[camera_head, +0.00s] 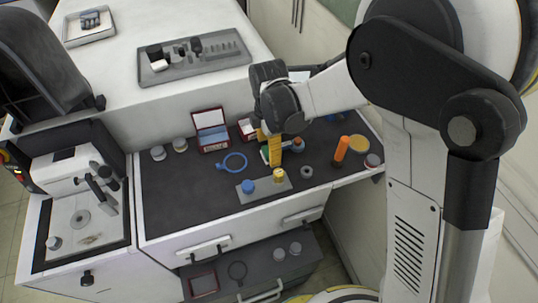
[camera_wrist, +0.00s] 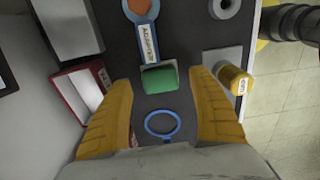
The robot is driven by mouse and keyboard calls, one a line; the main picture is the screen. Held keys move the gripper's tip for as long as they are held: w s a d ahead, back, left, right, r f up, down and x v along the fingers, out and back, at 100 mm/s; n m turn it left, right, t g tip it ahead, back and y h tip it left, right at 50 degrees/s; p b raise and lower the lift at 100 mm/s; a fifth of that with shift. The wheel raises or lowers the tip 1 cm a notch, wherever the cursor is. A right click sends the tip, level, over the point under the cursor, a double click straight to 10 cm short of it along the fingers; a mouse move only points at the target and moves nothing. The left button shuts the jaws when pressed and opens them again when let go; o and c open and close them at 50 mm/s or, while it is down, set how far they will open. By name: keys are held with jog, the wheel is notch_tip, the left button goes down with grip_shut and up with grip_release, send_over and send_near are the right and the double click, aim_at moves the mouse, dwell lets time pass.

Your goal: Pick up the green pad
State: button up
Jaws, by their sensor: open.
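The green pad (camera_wrist: 160,79) lies on the dark work surface, centred in the wrist view, at the near end of a blue labelled strip (camera_wrist: 149,42). Whether the pad touches or overlaps the strip I cannot tell for sure. My gripper (camera_wrist: 161,84) is open, its two yellow fingers to the left and right of the pad, with gaps on both sides. Nothing is held. In the head view my gripper (camera_head: 271,150) points down over the dark surface, and a small bit of green (camera_head: 264,154) shows beside the fingers; the rest is hidden.
A blue ring (camera_wrist: 162,125) lies close to the fingers. A grey plate (camera_head: 284,186) bears a blue cap (camera_head: 248,186) and a yellow cylinder (camera_head: 279,175), near my right finger. A red-framed box (camera_head: 211,130) stands left. An orange cylinder (camera_head: 341,148) stands right.

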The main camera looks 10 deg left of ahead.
jog(key=shift+f, duration=0.95)
jog(key=shift+c, duration=0.3)
jog(key=shift+r, duration=0.1)
jog(key=c, duration=1.1)
notch_tip(320, 180, up, 4)
jog(key=shift+r+p, duration=0.2)
jog(key=shift+p, duration=0.55)
jog(key=s+d+r+p, duration=0.2)
jog(key=s+d+r, duration=0.4)
jog(key=d, duration=0.3)
jog(key=shift+s+r, duration=0.25)
jog(key=shift+s, duration=0.6)
jog(key=shift+o, duration=0.3)
